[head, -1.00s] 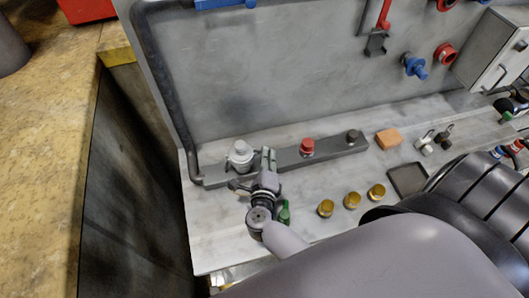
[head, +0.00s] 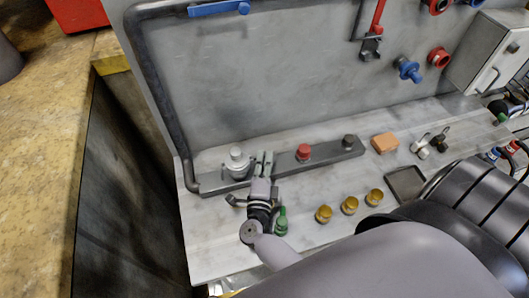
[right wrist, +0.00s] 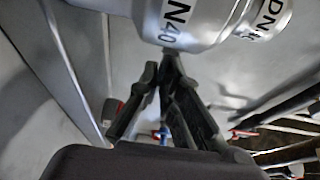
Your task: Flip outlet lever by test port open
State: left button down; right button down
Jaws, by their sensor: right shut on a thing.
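A blue lever handle (head: 219,8) lies along the dark pipe at the top of the panel in the head view. A red lever (head: 378,18) hangs farther right on the panel. I cannot tell from the frames which is the outlet lever, and no test port label is readable. My right gripper (head: 264,158) is over the bench, just right of a silver fitting (head: 237,160). Its fingers converge in the right wrist view (right wrist: 168,62), below a silver body marked DN40 (right wrist: 190,18). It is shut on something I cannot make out. My left gripper is not in view.
A grey rail (head: 290,162) carries a red knob (head: 303,152). A grey box (head: 487,58) is at right.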

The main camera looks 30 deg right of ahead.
jog(key=shift+r, duration=0.1)
jog(key=c, duration=2.1)
grip_release()
jog(key=shift+o, duration=0.2)
